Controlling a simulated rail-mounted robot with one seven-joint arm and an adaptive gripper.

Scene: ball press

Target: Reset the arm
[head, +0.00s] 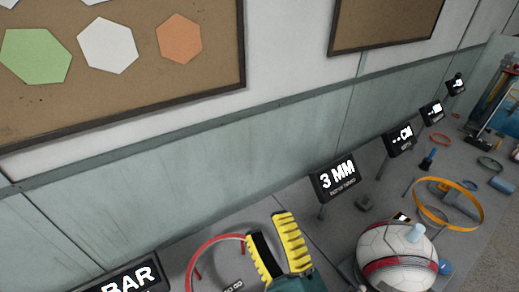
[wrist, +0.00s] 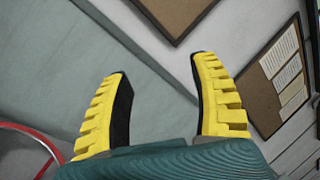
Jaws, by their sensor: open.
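My gripper (head: 272,240) shows at the bottom middle of the head view, with two yellow, ridged fingers with black inner pads on a teal body. The fingers stand apart and point up, with nothing between them. In the wrist view my gripper (wrist: 161,85) is also open and empty, facing the wall and the edges of framed boards. The rest of my arm is out of view below.
A red ring (head: 205,246) stands just left of my gripper. A white and red ball (head: 395,258) sits to the right, near an orange ring (head: 449,205). A "3 MM" sign (head: 337,179) stands behind on the grey bench (head: 345,225). Corkboards (head: 200,80) hang on the wall.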

